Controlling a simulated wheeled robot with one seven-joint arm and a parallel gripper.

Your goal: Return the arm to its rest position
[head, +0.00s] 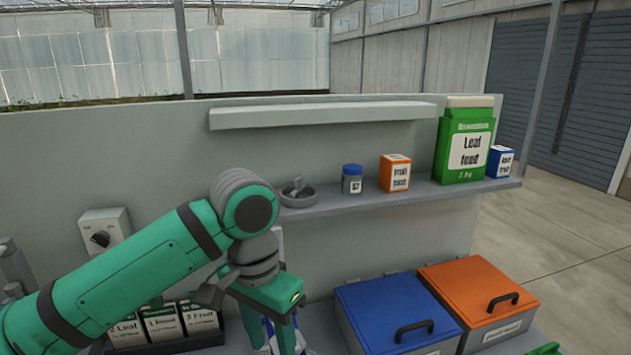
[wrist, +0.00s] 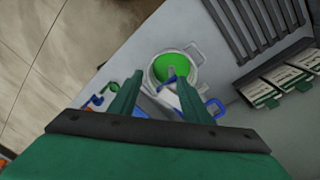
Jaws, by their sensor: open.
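My green arm reaches in from the lower left in the head view and bends down at the wrist. My gripper (head: 285,340) points down at the lower middle, its tips cut off by the frame's bottom edge. In the wrist view my gripper (wrist: 162,85) shows two green fingers standing apart, with no object clearly held between them. Beyond and below the fingers is a pale pot (wrist: 192,58) with green contents. A white and blue item lies near the fingertips; whether it touches them I cannot tell.
A blue-lidded bin (head: 385,310) and an orange-lidded bin (head: 480,285) stand right of my gripper. Labelled packets (head: 163,325) stand in a dark rack to its left. A shelf (head: 420,195) behind holds a dish (head: 297,195), a jar (head: 352,180) and boxes. A control box (head: 105,228) is on the wall.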

